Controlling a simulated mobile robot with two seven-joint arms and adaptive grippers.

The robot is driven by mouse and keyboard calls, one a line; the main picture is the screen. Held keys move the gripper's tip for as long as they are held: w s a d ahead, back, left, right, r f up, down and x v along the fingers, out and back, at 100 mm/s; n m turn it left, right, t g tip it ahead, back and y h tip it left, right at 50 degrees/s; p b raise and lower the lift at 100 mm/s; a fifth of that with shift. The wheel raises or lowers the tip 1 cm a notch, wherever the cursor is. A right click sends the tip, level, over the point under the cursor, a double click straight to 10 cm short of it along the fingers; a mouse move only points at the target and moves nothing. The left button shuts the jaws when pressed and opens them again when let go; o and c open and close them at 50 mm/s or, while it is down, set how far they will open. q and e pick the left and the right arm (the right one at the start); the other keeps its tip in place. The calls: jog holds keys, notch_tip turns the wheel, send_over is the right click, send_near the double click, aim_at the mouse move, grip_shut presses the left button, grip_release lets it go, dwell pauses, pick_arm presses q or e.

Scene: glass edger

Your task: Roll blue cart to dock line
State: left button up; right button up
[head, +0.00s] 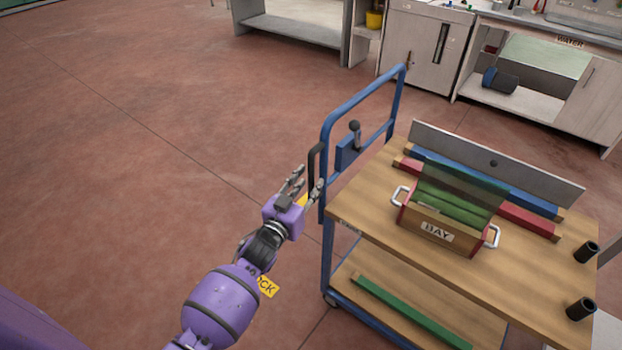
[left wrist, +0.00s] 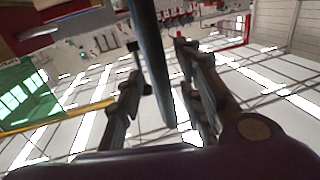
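The blue cart (head: 327,245) stands at the right, with wooden decks and a tall blue tube frame. A black upright grip (head: 314,172) is fixed at the frame's near left corner. My left gripper (head: 306,181) is at this grip with fingers spread. In the left wrist view, a dark bar (left wrist: 152,65) runs between the two fingers of my left gripper (left wrist: 157,60), with gaps beside it. A yellow floor sign (head: 267,286) reading "OCK" is partly hidden by my left arm. A yellow stripe (left wrist: 60,117) shows in the left wrist view. My right gripper is not seen.
The cart's top carries a box (head: 427,230) marked "BAY" with green glass, red and blue bars, a grey plate (head: 490,160) and two black cups. A green bar (head: 415,312) lies below. Cabinets (head: 425,45) stand behind. Red floor at left is clear.

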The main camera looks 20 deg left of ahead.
pick_arm(q)
jog(key=shift+w+d, duration=0.15)
jog(key=shift+w, duration=0.95)
jog(key=shift+c, duration=0.2)
grip_shut()
